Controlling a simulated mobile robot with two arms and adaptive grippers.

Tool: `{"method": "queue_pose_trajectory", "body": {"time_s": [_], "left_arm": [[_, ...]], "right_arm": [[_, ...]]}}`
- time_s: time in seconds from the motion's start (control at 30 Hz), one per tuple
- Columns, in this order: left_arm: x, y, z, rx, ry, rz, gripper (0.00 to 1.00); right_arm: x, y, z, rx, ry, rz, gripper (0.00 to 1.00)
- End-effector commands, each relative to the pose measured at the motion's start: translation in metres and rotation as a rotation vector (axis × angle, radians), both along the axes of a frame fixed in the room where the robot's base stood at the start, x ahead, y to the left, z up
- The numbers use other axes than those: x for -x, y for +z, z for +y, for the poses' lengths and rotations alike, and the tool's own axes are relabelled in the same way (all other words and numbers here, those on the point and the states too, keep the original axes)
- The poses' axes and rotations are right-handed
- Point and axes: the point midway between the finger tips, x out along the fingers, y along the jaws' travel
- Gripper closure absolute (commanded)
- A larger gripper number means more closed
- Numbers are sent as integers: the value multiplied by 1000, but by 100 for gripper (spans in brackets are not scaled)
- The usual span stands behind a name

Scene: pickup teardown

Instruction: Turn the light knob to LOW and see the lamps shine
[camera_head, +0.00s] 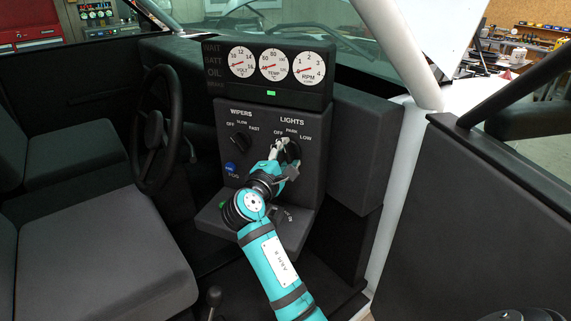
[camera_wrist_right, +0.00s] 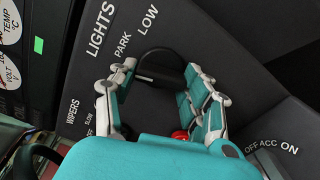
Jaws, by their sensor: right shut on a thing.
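The black light knob (camera_head: 293,151) sits on the dark dash panel under the word LIGHTS, with OFF, PARK and LOW printed around it. My right gripper (camera_head: 280,152) reaches it from below, and its fingers cover part of it. In the right wrist view the knob (camera_wrist_right: 158,66) lies between the two fingers of my right gripper (camera_wrist_right: 160,82), which is shut on it. The fingers hide much of the knob, so I cannot tell exactly which mark it points to. No lamps are visible in these frames. My left gripper is not in view.
The wiper knob (camera_head: 241,142) and a blue knob (camera_head: 231,167) are left of the light knob. Gauges (camera_head: 274,66) and a small green light (camera_head: 271,93) are above. The steering wheel (camera_head: 158,130) and seats (camera_head: 95,245) are at left, a door (camera_head: 490,220) at right.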

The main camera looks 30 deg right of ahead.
Motion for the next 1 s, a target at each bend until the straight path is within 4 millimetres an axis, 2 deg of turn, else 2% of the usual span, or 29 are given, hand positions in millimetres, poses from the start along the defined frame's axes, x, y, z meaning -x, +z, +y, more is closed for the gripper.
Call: {"method": "queue_pose_trajectory", "body": {"time_s": [0.03,0.6,1.0], "left_arm": [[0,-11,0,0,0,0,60],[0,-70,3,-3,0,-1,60],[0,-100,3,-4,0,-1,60]], "right_arm": [[0,-4,-1,-26,-2,-41,83],[0,-3,-1,-332,-1,-488,83],[1,-1,-1,-498,-2,-727,83]]}}
